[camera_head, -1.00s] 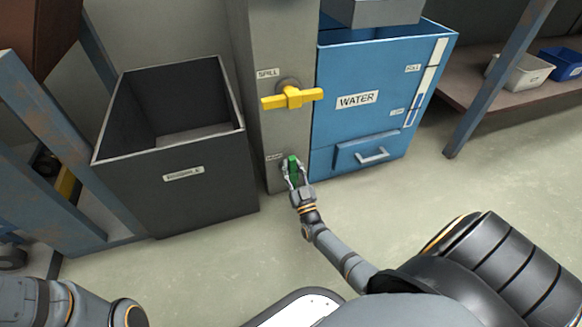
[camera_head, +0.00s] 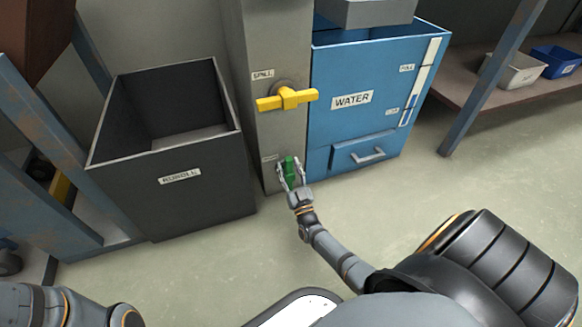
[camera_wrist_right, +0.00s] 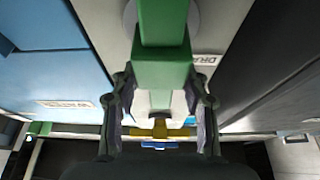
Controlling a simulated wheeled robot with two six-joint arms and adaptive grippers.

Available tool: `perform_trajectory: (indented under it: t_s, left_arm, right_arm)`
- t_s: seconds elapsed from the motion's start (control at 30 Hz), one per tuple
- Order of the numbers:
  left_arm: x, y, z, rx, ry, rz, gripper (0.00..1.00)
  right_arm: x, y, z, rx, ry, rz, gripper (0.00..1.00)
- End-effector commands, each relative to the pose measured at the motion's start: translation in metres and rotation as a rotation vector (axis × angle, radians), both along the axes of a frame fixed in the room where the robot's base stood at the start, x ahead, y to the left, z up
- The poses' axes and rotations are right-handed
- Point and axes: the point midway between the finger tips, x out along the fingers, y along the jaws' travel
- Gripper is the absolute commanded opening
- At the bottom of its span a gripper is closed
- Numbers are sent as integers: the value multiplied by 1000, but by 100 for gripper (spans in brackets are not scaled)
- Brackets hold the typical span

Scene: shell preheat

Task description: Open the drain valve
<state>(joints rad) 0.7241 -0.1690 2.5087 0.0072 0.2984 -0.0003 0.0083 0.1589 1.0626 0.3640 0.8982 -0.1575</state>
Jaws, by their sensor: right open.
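The green drain valve handle (camera_head: 289,171) is low on the front of the grey column, beside a small label. It looks roughly upright in the head view. My right gripper (camera_head: 290,168) is open at the handle, with one finger on either side. In the right wrist view the green handle (camera_wrist_right: 162,62) reaches down between the spread fingers of my right gripper (camera_wrist_right: 160,92), with gaps visible at its sides. Part of a label reading "DRA" (camera_wrist_right: 207,60) shows beside it. My left arm shows at the lower left, but its gripper is out of view.
Above the handle is a yellow valve handle (camera_head: 287,99), set crosswise under a "SPILL" label. A blue WATER tank (camera_head: 335,125) stands right of the grey column (camera_head: 262,50). A dark open bin (camera_head: 205,205) stands left. The floor in front is clear.

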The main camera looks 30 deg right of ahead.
Motion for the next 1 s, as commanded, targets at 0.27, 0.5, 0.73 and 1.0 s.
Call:
perform_trajectory:
  t_s: [0.27, 0.5, 0.73, 1.0]
  left_arm:
    - [-1, 0, 0, -1, -2, 0, 40]
    - [-1, 0, 0, -1, -3, -1, 40]
    - [-1, 0, 0, -2, -3, -1, 40]
    - [-1, 0, 0, -2, -4, -1, 40]
  right_arm:
    - [-52, 13, -7, 2, 6, 0, 45]
    - [-106, 26, -6, 2, 5, 0, 45]
    - [-126, 31, -5, 0, 2, 0, 45]
    - [-127, 31, -5, 1, 2, -1, 45]
